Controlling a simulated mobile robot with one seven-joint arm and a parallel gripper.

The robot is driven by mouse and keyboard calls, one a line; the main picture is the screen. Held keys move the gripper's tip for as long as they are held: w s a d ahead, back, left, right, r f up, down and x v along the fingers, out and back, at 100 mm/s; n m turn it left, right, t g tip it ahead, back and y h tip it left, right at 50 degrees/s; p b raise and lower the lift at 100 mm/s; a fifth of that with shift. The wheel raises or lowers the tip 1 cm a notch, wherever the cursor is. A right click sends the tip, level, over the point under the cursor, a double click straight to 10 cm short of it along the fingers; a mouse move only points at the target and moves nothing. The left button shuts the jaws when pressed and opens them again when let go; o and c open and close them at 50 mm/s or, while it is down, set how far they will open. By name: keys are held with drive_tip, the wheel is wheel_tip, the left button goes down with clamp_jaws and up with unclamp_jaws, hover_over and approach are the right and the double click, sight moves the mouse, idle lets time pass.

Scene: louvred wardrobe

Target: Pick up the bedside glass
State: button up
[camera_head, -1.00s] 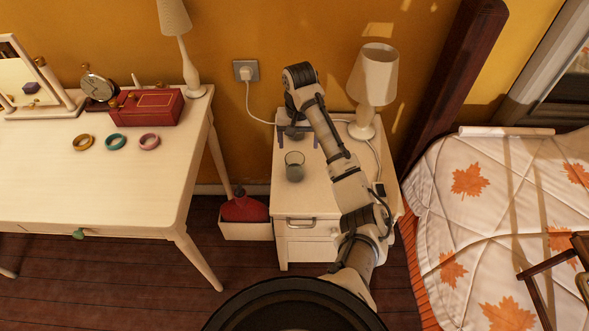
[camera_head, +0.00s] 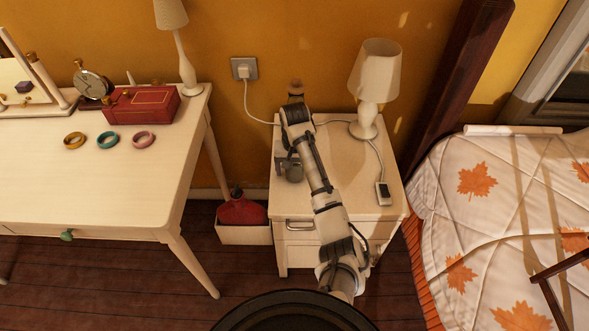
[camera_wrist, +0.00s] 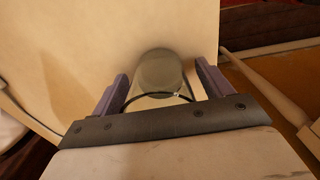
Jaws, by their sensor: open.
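The bedside glass (camera_head: 294,170) stands on the cream nightstand (camera_head: 375,203), partly hidden by my gripper and arm in the head view. In the wrist view the glass (camera_wrist: 160,72) is a clear, greyish tumbler seen from above, its rim nearest the camera. My gripper (camera_wrist: 161,82) is open, with one purple finger on each side of the glass. Gaps show between both fingers and the glass. In the head view my gripper (camera_head: 285,160) is low over the nightstand at the glass; much of it is hidden by the arm.
A white lamp (camera_head: 374,90) stands at the nightstand's back right, its cord crossing the top. The dressing table (camera_head: 60,190) is left, the bed (camera_head: 500,220) right.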

drive_tip(key=shift+f, duration=0.2)
drive_tip(key=shift+c, duration=0.4)
drive_tip(key=c, duration=1)
drive_tip(key=shift+c, duration=0.3)
drive_tip(key=shift+r, duration=0.15)
